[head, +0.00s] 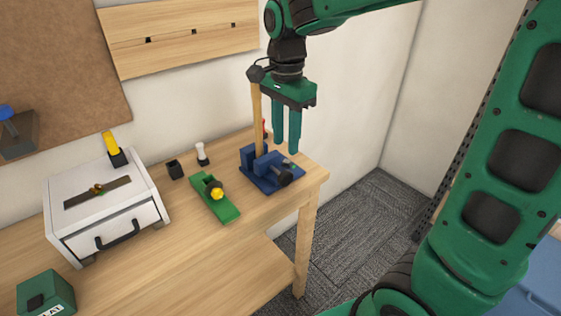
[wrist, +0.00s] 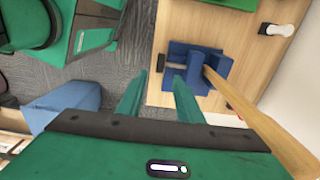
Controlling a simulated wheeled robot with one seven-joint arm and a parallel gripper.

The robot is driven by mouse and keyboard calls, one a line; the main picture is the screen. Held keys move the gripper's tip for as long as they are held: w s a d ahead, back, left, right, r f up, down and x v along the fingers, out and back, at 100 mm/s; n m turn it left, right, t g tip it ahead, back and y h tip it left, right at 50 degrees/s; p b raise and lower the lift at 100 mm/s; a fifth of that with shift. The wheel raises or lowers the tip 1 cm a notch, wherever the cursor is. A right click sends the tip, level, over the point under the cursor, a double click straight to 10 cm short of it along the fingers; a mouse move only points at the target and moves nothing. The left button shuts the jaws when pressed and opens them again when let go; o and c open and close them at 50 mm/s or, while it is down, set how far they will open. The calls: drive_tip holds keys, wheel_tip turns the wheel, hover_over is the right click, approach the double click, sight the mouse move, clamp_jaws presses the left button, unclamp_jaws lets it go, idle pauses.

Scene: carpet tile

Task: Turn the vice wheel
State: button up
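The blue vice (head: 255,181) stands near the right end of the workbench, with a tall wooden bar (head: 257,122) upright in its jaws. Its dark wheel (head: 284,178) faces the right front side. My gripper (head: 287,147) points down above the wheel, its two green fingers apart with nothing seen between them. In the wrist view, my gripper (wrist: 160,76) is open, and the dark wheel (wrist: 161,62) shows edge-on just beyond the gap between the fingertips. The vice (wrist: 195,52) and the wooden bar (wrist: 250,112) lie to the right there.
A green plane (head: 228,213) with a yellow knob lies left of the vice. A black cup (head: 175,170) and a small white-topped item (head: 201,153) stand behind it. A white drawer box (head: 85,222) is farther left. Open carpet (head: 345,235) lies right of the bench.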

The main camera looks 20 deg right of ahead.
sight(285, 172)
wheel_tip(285, 172, down, 11)
drive_tip(key=shift+w+r, duration=0.1)
drive_tip(key=shift+r, duration=0.05)
idle(0.4)
clamp_jaws()
